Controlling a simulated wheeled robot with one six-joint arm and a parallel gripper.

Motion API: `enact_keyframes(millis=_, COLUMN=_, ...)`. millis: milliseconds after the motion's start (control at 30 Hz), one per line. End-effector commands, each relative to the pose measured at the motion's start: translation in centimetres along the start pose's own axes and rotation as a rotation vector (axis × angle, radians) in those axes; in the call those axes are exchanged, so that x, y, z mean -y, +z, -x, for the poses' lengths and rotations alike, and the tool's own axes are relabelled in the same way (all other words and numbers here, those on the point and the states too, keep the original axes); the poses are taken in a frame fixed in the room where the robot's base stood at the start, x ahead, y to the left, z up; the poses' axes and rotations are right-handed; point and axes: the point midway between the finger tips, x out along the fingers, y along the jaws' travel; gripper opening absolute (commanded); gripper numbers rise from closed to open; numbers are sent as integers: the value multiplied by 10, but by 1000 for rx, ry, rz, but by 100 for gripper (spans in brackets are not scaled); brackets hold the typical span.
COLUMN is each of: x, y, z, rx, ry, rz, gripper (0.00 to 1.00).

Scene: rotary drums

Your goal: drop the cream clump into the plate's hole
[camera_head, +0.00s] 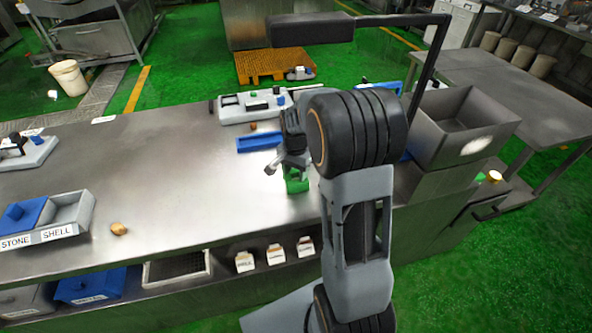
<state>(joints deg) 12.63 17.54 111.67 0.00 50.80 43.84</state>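My gripper (288,165) hangs over the right half of the steel table, with its fingers pointing down just above or beside a green block (297,185). My arm covers part of it, and I cannot tell whether its fingers are open or hold anything. A small tan-brown clump (119,229) lies on the table at the left, right of the SHELL bin. A smaller brown piece (253,127) lies near the far edge. I cannot make out a clearly cream clump. A pale plate-like fixture (235,117) with dark parts stands at the far edge; no hole is clear.
A blue tray (257,142) lies beyond my gripper. Bins marked STONE and SHELL (70,214) stand at the left, with another pale fixture (38,153) behind. A large grey bin (430,140) stands at the right. The table's middle (175,170) is clear.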

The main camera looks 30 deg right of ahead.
Motion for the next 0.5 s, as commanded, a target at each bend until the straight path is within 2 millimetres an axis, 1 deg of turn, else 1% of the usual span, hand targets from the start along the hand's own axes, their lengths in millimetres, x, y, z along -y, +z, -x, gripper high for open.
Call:
enact_keyframes(millis=300, x=0, y=0, z=3, rx=-1, ry=-1, rz=0, gripper=51)
enact_keyframes(millis=367, x=0, y=0, z=8, rx=-2, ry=-2, rz=0, gripper=51)
enact_keyframes(millis=433, x=0, y=0, z=16, rx=-2, ry=-2, rz=0, gripper=51)
enact_keyframes(millis=500, x=0, y=-1, z=29, rx=-4, ry=-4, rz=0, gripper=51)
